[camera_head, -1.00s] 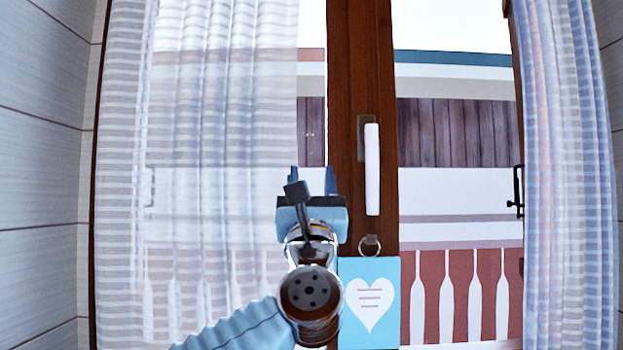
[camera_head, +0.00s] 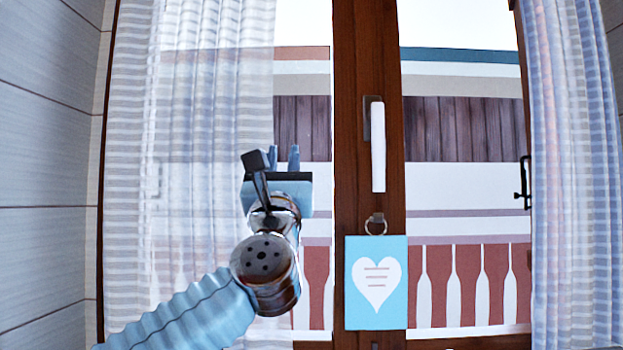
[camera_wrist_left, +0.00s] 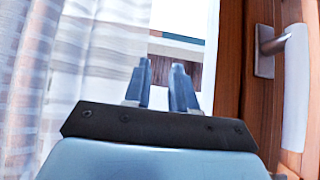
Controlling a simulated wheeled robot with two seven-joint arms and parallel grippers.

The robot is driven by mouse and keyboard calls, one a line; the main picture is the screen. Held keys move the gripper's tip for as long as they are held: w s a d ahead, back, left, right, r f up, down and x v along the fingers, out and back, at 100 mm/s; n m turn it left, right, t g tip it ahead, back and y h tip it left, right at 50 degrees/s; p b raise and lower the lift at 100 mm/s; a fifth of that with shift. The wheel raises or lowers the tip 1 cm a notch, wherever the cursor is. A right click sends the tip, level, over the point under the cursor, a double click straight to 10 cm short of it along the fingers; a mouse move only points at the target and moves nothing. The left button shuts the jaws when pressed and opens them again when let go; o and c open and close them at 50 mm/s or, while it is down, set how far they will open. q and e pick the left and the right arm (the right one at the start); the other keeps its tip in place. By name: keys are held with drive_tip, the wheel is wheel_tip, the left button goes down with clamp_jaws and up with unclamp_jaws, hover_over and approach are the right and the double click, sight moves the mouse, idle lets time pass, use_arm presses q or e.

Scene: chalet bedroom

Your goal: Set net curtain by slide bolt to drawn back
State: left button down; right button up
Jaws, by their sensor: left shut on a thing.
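The sheer striped net curtain (camera_head: 215,110) hangs over the left side of the window, its free edge short of the middle post. My left gripper (camera_head: 283,157) is at this edge and is shut on the net curtain. Its two fingers (camera_wrist_left: 162,85) show in the left wrist view, with the net curtain (camera_wrist_left: 85,50) to their left; the cloth between them is hard to make out. A dark bolt-like fitting (camera_head: 523,183) is on the right frame. My right gripper is not in view.
A brown post (camera_head: 365,60) with a white handle (camera_head: 378,150) stands right of my gripper. A blue heart sign (camera_head: 360,315) hangs below the handle. A bluish curtain (camera_head: 570,200) hangs gathered at the far right. A plank wall (camera_head: 45,180) is at the left.

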use_arm(q)
drive_tip(key=shift+a+r+b, duration=0.1)
drive_tip(key=shift+a+b, duration=3)
drive_tip(key=shift+a, duration=8.25)
drive_tip(key=c, duration=1)
unclamp_jaws()
